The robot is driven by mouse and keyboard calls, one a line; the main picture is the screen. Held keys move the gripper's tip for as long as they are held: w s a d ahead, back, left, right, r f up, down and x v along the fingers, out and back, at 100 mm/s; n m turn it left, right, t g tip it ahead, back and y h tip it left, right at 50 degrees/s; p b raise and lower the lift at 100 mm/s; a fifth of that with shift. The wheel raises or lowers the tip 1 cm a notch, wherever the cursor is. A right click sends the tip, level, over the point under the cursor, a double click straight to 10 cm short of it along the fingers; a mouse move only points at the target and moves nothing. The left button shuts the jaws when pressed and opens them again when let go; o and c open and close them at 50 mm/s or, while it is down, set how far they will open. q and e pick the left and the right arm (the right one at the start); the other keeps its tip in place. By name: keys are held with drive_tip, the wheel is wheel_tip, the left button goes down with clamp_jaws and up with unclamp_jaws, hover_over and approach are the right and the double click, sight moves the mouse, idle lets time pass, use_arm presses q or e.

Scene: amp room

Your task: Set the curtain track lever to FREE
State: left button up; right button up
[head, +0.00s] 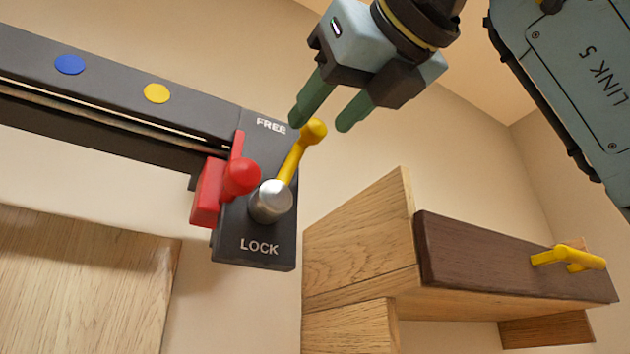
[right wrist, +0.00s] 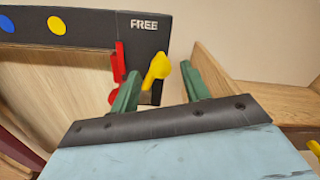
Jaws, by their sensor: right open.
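The lever (head: 297,156) is a yellow bar with a rounded knob, on a silver pivot (head: 271,201) on a dark plate (head: 277,245). The plate is marked FREE at the top and LOCK at the bottom. The lever points up and slightly right, its knob just right of and level with the word FREE. My right gripper (head: 322,120) is open, its green fingers pointing down at the knob. In the right wrist view the yellow lever (right wrist: 158,70) appears between the two fingertips; contact cannot be told. My left gripper is not in view.
A red block with a round knob (head: 240,177) sits at the track's end, close left of the lever. The dark track (head: 110,90) bears blue and yellow dots. A wooden shelf unit (head: 360,235) with a dark front and yellow handle (head: 570,258) stands at the right.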

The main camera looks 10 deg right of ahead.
drive_tip(key=b+v, duration=0.2)
drive_tip(key=v, duration=0.7)
drive_tip(key=shift+s, duration=0.35)
